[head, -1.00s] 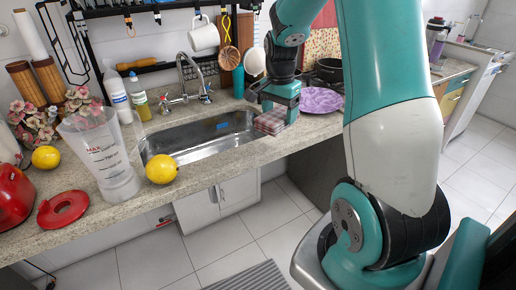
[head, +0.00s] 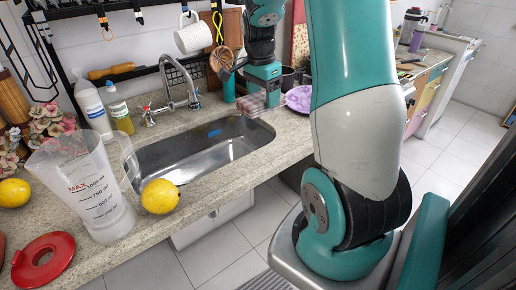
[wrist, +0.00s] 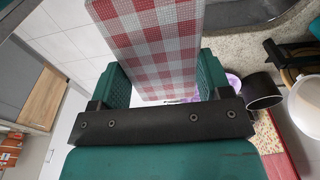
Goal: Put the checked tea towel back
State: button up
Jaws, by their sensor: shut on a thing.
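The checked tea towel (head: 252,103) is red, white and grey and folded into a flat pad. My gripper (head: 262,90) is shut on it at the right end of the sink, just above or at the counter; I cannot tell whether the towel touches the counter. In the wrist view the towel (wrist: 155,45) sits between the two green fingers (wrist: 160,85) and fills the upper middle. The rack (head: 130,73) with hooks runs along the wall above the sink. A white mug (head: 193,36) and a wooden slotted spoon (head: 221,60) hang from it.
The steel sink (head: 205,150) lies left of my gripper. A purple plate (head: 299,98) and dark pot (head: 290,78) are close on its right. A clear measuring jug (head: 85,195), a lemon (head: 160,196) and a red lid (head: 43,260) stand on the front counter. Bottles (head: 92,102) stand behind the sink.

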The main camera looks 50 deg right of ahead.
aim_at(265, 155)
jog(key=f, duration=0.6)
jog(key=f+p, duration=0.1)
jog(key=f, duration=0.5)
jog(key=f+p, duration=0.1)
jog(key=f, duration=0.4)
jog(key=shift+s+d+f, duration=0.2)
jog(key=shift+d+f, duration=0.1)
jog(key=shift+f, duration=0.1)
jog(key=shift+f, duration=0.1)
jog(key=o, duration=1.1)
